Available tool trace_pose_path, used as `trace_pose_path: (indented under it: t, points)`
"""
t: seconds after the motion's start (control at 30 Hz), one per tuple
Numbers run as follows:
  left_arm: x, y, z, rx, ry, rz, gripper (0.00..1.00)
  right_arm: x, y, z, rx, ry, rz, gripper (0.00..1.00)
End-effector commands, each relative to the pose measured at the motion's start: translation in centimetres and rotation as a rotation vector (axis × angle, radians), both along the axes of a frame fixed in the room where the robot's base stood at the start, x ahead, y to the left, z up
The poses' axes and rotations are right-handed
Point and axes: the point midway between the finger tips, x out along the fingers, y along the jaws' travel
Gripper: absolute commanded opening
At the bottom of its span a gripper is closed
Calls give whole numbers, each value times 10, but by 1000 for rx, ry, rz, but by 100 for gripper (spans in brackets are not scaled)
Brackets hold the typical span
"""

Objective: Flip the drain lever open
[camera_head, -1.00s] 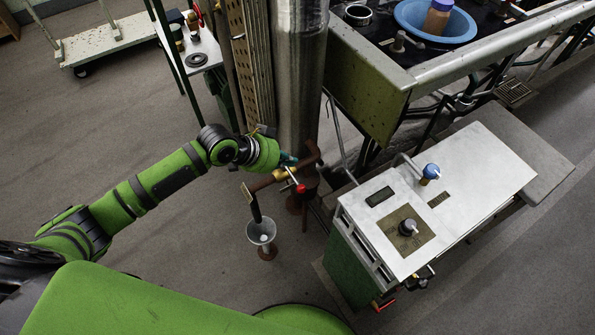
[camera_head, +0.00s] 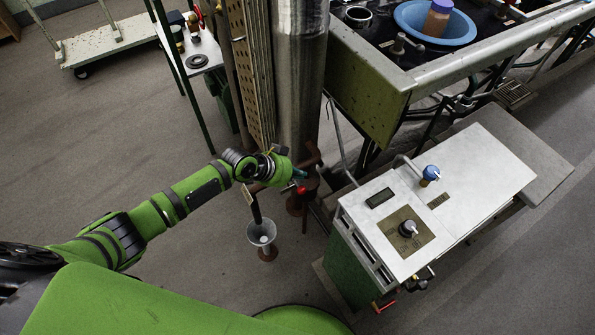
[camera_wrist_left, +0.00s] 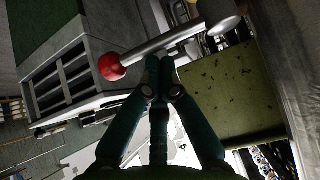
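The drain lever is a metal rod with a red ball knob (camera_head: 301,190), on a rusty drain pipe (camera_head: 313,158) beside the steel column. In the left wrist view the red knob (camera_wrist_left: 111,67) is left of the fingertips and the rod (camera_wrist_left: 165,42) slants up to the right just past them. My left gripper (camera_head: 299,174) is at the lever and hides the valve body and most of the rod in the head view. Its teal fingers (camera_wrist_left: 161,62) are together with nothing seen between them; whether they touch the rod I cannot tell. My right gripper is not in view.
A grey funnel (camera_head: 262,232) stands on the floor below the pipe outlet. A white-topped control cabinet (camera_head: 470,185) is to the right, and a green-sided basin (camera_head: 365,95) is behind. The tall steel column (camera_head: 300,80) rises close behind the gripper.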

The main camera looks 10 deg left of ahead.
Motion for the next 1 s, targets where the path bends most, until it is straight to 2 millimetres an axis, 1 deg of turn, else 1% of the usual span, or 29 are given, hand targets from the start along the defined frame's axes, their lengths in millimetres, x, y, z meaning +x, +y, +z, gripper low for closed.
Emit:
trace_pose_path:
  t: [0.37, 0.6, 1.0]
  points:
    - [-1, 1, -1, 0, 0, -2, 0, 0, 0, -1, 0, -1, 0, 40]
    - [-2, 3, -3, 2, -2, -43, 0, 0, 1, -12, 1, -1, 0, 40]
    - [-5, 4, -2, 1, -1, -94, 0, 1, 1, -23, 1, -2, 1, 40]
